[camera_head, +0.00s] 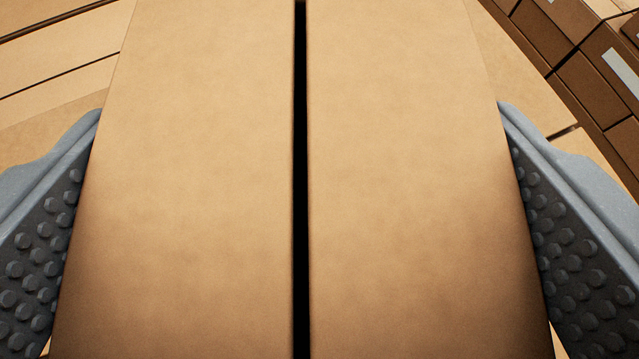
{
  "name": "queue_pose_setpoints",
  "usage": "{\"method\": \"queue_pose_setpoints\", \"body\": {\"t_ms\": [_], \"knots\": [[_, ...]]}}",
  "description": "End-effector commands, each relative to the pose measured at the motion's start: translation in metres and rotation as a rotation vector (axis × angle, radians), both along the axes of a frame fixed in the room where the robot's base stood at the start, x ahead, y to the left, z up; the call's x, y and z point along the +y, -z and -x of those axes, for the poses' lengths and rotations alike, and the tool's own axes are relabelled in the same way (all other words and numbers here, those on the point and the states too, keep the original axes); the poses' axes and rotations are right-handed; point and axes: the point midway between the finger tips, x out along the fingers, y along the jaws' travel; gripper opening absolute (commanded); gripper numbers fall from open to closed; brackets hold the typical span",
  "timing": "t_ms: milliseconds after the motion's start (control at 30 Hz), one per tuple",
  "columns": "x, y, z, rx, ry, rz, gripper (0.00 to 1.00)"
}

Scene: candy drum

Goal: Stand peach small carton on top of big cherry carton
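A plain tan carton (200,170) fills the middle of the view, with a dark straight gap running down between its two top flaps. My gripper (300,115) has one grey studded finger against each side of this carton, left and right, and appears shut on it. No label or fruit mark shows on the faces in view, so I cannot tell its flavour from this picture. No carton can be made out as the big cherry one. What lies directly under and behind the held carton is hidden.
Other tan cartons or flat tan surfaces (60,72) lie at the upper left. At the upper right several darker brown cartons (596,88) stand close together in a row, some with pale labels. Little free room shows around the held carton.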

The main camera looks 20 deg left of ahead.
Motion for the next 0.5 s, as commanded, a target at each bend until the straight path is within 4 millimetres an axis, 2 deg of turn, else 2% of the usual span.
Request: {"method": "queue_pose_setpoints", "body": {"t_ms": [333,367,400,500], "knots": [[0.0007,0.0034,0.0,-0.001,0.0,-0.002,0.39],[0.0007,0.0036,0.0,-0.001,0.0,-0.002,0.86],[0.0006,0.003,0.0,-0.001,0.0,-0.002,0.97],[0.0006,0.0029,0.0,-0.001,0.0,-0.002,1.0]]}}
